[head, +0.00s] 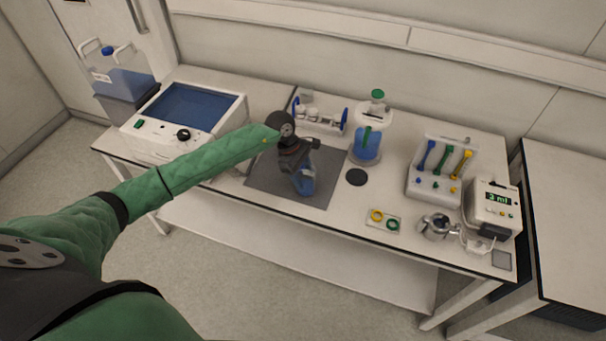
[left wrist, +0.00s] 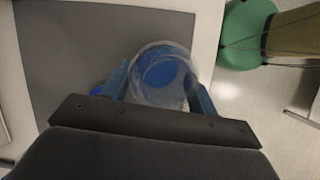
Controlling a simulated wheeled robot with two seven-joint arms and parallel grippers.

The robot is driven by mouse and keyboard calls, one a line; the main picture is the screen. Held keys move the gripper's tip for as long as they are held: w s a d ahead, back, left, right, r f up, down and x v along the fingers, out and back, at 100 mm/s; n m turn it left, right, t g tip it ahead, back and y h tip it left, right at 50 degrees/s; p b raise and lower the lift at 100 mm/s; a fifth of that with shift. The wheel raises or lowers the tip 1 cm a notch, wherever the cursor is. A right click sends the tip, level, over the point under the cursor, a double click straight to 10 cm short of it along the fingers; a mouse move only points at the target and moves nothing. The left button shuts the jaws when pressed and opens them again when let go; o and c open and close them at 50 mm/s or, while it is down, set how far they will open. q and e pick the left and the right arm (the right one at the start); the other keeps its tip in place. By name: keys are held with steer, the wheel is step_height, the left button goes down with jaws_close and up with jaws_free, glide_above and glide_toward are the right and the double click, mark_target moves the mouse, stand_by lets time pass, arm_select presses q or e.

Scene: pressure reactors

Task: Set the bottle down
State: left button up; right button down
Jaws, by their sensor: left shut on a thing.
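My left gripper (head: 303,178) is shut on a clear bottle (head: 306,184) with blue in it, over the dark grey mat (head: 262,181) on the bench. In the left wrist view the bottle (left wrist: 160,72) shows as a round clear rim with blue inside, between the two blue fingers of the gripper (left wrist: 163,92). The mat (left wrist: 70,50) lies behind it there. I cannot tell whether the bottle's base touches the mat. My right gripper is not in view.
A white device with a blue top (head: 190,112) stands left of the mat. A tube rack (head: 437,177) and a display unit (head: 493,208) are further right.

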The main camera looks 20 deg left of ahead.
arm_select(q)
steer(key=o, duration=1.2)
steer(key=shift+r+p, duration=0.2)
steer(key=shift+p, duration=0.1)
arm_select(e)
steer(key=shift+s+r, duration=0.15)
arm_select(q)
steer(key=shift+w+a+r+b, duration=0.1)
steer(key=shift+a+r+b, duration=0.2)
steer(key=shift+r+b, duration=0.25)
steer(key=shift+b+v, duration=0.5)
steer(key=shift+v, duration=0.6)
steer(key=b+v, duration=0.3)
steer(key=v, duration=0.5)
steer(key=shift+r, duration=0.25)
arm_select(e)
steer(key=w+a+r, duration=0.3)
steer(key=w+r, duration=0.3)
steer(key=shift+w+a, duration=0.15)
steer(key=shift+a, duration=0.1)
